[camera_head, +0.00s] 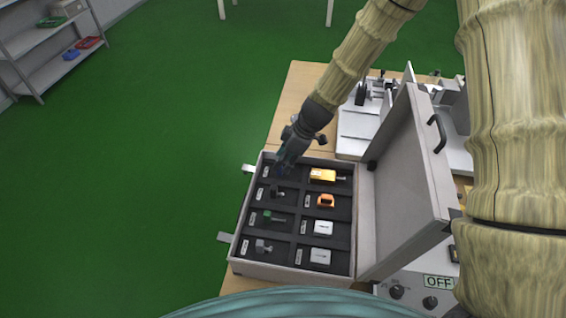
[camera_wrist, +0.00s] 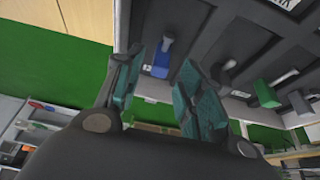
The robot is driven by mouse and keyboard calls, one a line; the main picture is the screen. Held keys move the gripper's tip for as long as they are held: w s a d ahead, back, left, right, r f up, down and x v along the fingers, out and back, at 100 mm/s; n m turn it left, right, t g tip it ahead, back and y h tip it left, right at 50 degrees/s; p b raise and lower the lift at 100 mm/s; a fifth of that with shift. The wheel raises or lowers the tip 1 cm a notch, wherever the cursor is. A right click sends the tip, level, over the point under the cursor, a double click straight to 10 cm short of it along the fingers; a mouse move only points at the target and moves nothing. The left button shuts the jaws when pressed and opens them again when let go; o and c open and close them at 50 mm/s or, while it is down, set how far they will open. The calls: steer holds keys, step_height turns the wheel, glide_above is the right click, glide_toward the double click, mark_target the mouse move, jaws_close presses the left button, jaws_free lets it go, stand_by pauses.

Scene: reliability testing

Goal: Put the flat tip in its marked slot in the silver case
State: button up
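The silver case (camera_head: 290,272) lies open on the table, with dark compartments in two columns. My gripper (camera_head: 287,160) points down over its far-left compartment. In the wrist view my gripper (camera_wrist: 163,60) has its two teal-padded fingers apart, with nothing pinched between them. A dark tip (camera_head: 277,191), a green tip (camera_head: 268,216) and a grey tip (camera_head: 261,246) lie nearer in the same column.
The right column holds a yellow block (camera_head: 323,175), an orange part (camera_head: 325,200) and white blocks (camera_head: 322,227). The raised lid (camera_head: 405,185) stands along the case's right side. Beyond it is a pale fixture (camera_head: 357,135). Open green floor (camera_head: 150,150) lies left.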

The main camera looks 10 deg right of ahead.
steer(key=b+v, duration=0.2)
steer(key=v, duration=0.8)
